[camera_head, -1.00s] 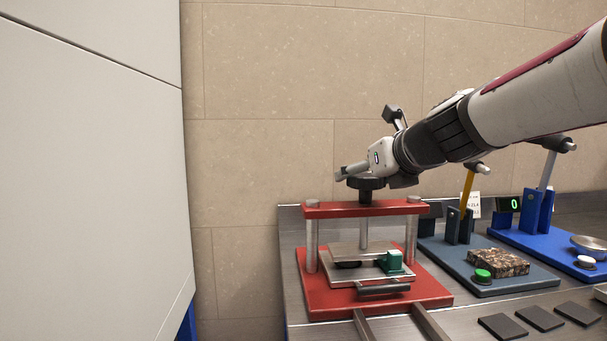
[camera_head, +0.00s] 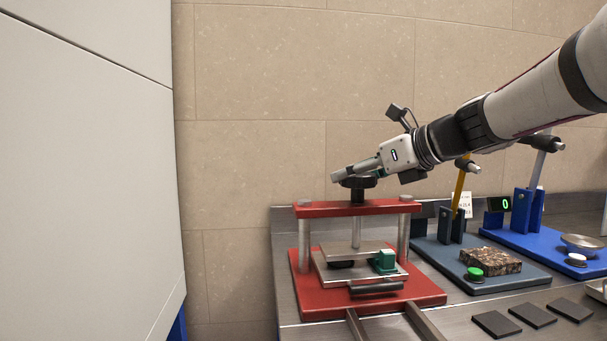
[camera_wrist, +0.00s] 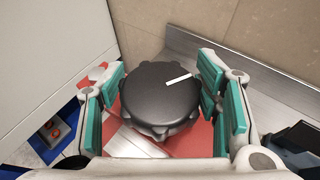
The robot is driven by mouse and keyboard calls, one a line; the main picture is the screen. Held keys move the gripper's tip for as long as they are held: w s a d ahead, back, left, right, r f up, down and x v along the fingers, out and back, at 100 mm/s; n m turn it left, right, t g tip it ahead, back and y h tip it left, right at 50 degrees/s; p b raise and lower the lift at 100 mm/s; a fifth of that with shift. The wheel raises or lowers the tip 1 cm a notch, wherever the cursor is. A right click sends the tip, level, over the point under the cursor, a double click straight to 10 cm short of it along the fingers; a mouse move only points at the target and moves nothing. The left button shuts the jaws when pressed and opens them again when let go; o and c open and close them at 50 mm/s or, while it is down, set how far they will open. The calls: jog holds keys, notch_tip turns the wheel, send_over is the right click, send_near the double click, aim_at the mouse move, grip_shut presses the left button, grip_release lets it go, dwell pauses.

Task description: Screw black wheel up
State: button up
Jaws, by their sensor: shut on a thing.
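The black wheel (camera_head: 358,182) sits on top of the red press frame (camera_head: 356,209). In the wrist view the wheel (camera_wrist: 160,97) is a lobed black knob with a white mark at its upper right. My gripper (camera_head: 352,177) is at the wheel from the right. In the wrist view its green-padded fingers (camera_wrist: 160,100) stand on both sides of the wheel, closed on it; the exact contact is hard to see. Below, the press holds a metal plate (camera_head: 345,251) above a lower plate with a handle (camera_head: 375,287) and a green block (camera_head: 384,261).
To the right stand a dark blue device with a yellow lever (camera_head: 459,190), a speckled block (camera_head: 487,261) and a green button (camera_head: 475,273). A blue device (camera_head: 540,242) is further right. Dark flat pieces (camera_head: 532,315) lie in front. A white panel (camera_head: 80,170) stands at left.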

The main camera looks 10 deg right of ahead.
jog(key=n+g+y+p, duration=0.2)
jog(key=p, duration=0.1)
jog(key=shift+r+n, duration=0.1)
jog(key=shift+n, duration=0.3)
jog(key=n+g+y+p, duration=0.2)
jog(key=n+g+p, duration=0.1)
jog(key=p, duration=0.2)
jog(key=shift+s, duration=0.1)
jog(key=n+g+p, duration=0.1)
jog(key=g+p, duration=0.1)
jog(key=p, duration=0.1)
jog(key=n+g+y+p, duration=0.1)
jog(key=n+g+p, duration=0.1)
jog(key=p, duration=0.1)
jog(key=shift+s+n+y, duration=0.1)
jog(key=shift+n+y, duration=0.2)
jog(key=shift+a+f+g+p, duration=0.1)
jog(key=shift+f+g+p, duration=0.15)
jog(key=shift+p, duration=0.2)
jog(key=o, duration=1.2)
jog(key=shift+c, duration=0.2)
jog(key=shift+r, duration=0.1)
jog(key=v, duration=1.2)
